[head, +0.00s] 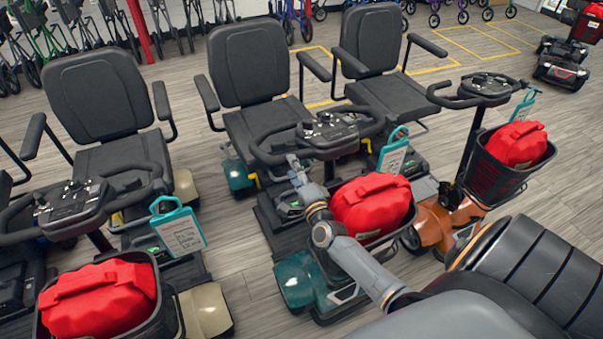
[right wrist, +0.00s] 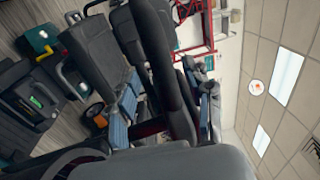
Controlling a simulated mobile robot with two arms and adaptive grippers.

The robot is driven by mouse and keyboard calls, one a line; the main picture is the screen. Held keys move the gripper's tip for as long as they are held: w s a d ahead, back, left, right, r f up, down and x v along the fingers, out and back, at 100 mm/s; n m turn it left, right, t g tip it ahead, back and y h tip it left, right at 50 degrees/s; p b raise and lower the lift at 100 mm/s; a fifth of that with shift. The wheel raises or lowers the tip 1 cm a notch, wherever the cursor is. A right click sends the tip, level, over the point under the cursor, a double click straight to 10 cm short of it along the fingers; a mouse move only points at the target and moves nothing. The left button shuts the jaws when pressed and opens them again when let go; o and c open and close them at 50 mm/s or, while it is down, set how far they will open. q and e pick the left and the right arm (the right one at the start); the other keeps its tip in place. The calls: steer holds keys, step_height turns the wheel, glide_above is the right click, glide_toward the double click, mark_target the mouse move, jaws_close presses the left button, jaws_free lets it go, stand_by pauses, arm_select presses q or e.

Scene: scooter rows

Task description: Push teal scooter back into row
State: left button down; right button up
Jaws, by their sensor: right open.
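The teal scooter (head: 300,280) stands in the middle of the head view, with a black seat (head: 249,62), a red bag (head: 372,205) in its front basket and a teal tag hanging by the handlebar. Its front end sits slightly ahead of the orange scooter on the right. My right gripper (head: 296,168) reaches over the basket to the left side of its handlebar (head: 275,150). In the right wrist view the open fingers (right wrist: 165,112) stand on either side of a dark bar, likely the handlebar. Contact cannot be told. My left gripper is not in view.
A beige scooter (head: 206,310) with a red bag stands close on the left. An orange scooter (head: 432,222) stands close on the right. Folded walkers and a red post (head: 139,30) are behind.

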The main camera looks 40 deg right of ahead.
steer(key=v, duration=0.6)
steer(key=shift+s+a, duration=0.1)
steer(key=shift+s, duration=0.05)
